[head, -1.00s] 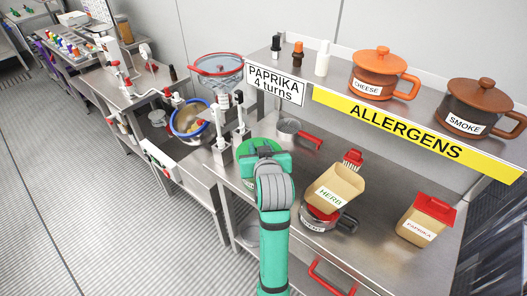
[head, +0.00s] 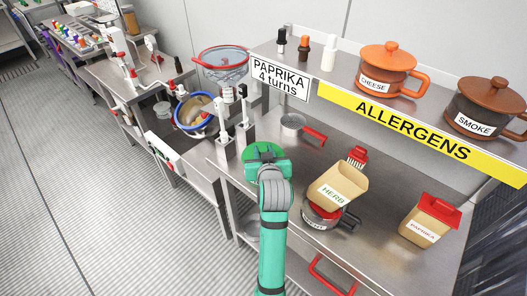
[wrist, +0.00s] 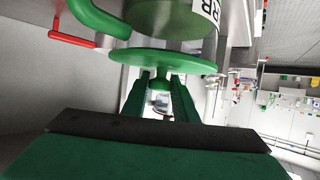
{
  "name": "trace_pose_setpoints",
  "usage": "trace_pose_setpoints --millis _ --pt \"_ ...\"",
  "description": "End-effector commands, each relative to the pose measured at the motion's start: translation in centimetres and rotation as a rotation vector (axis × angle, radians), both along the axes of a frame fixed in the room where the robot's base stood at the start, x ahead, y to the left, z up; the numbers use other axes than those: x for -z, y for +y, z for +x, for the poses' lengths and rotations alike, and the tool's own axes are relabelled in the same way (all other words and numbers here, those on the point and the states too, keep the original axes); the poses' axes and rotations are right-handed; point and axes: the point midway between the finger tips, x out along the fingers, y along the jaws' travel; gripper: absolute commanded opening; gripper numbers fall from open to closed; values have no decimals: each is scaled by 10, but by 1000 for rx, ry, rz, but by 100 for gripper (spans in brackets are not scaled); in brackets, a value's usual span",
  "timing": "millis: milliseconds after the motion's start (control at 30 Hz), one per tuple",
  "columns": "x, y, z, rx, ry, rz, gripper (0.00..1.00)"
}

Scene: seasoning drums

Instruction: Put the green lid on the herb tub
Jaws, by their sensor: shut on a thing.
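My gripper (head: 267,168) is shut on the green lid (head: 262,148), a round flat disc over the left part of the counter. In the wrist view, the fingers (wrist: 160,80) grip the lid (wrist: 165,61) by its middle. That view looks upside down. Past the lid is a green tub (wrist: 165,16) with a curved handle and a label ending in "RB". A narrow gap shows between lid and tub, so they look apart, with the lid roughly level and facing the tub. In the head view the tub is hidden behind lid and gripper.
A tan carton labelled HERB (head: 339,187) leans over a red-and-grey pot (head: 322,217). A paprika carton (head: 430,222) stands to the right. The shelf with the yellow ALLERGENS strip (head: 416,137) overhangs the counter.

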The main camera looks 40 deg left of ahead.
Motion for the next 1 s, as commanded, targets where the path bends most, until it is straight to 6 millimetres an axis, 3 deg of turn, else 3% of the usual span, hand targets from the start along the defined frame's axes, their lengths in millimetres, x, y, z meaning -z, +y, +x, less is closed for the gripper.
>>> trace_pose_setpoints --millis 67,100,167,567,1000 --pt "2 0 0 0 1 -1 4" --pt "2 0 0 0 1 -1 31" --pt "2 0 0 0 0 0 45" --pt "-2 -2 -2 0 0 1 45" --pt "-32 -52 -55 1 -1 0 45"
